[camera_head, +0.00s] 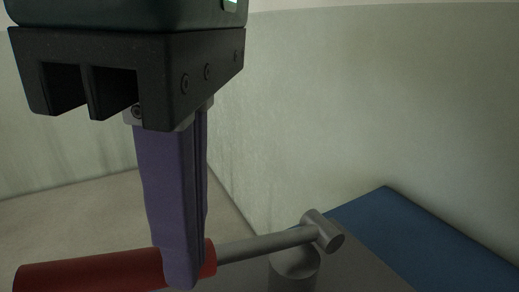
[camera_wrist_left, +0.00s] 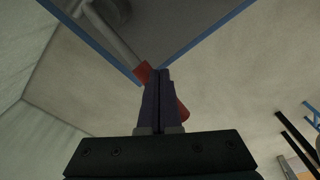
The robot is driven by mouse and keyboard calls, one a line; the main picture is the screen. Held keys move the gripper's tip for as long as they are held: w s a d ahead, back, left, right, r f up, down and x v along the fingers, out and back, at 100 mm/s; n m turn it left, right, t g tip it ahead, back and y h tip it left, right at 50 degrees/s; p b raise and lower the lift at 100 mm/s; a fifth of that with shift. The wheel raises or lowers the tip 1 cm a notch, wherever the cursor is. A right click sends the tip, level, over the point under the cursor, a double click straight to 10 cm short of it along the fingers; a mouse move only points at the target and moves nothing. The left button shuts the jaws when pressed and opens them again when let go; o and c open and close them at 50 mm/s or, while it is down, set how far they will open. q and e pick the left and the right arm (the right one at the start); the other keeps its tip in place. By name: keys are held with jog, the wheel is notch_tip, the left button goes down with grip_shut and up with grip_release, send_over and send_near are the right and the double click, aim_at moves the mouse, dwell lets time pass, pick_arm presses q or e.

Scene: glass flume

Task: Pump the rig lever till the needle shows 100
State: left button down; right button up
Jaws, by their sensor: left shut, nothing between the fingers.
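The rig lever has a red handle (camera_head: 90,272) at the lower left of the head view. A grey rod (camera_head: 265,246) runs from it to a grey cross-piece (camera_head: 323,232) above a short cylinder (camera_head: 293,268). My left gripper (camera_head: 183,284) points down with its purple fingers shut, nothing between them. The fingertips overlap the handle near its rod end; I cannot tell if they touch it. In the left wrist view the shut fingers (camera_wrist_left: 161,74) cross in front of the red handle (camera_wrist_left: 183,110), which shows on both sides. No needle or dial is in view. My right gripper is not in view.
A blue surface (camera_head: 425,240) lies to the right, beyond the lever. Pale, stained walls (camera_head: 380,100) stand behind. In the left wrist view, blue edging (camera_wrist_left: 210,40) borders the grey rig, and dark bars (camera_wrist_left: 297,140) show at the right. The pale floor (camera_head: 90,225) behind the handle looks clear.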

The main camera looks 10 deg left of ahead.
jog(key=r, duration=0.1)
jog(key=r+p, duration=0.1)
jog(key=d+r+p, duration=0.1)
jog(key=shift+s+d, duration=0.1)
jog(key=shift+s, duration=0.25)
pick_arm(q)
jog(key=r, duration=0.4)
jog(key=shift+d+r, duration=0.2)
jog(key=shift+d, duration=0.2)
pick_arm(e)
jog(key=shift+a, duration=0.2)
pick_arm(q)
jog(key=shift+r, duration=0.1)
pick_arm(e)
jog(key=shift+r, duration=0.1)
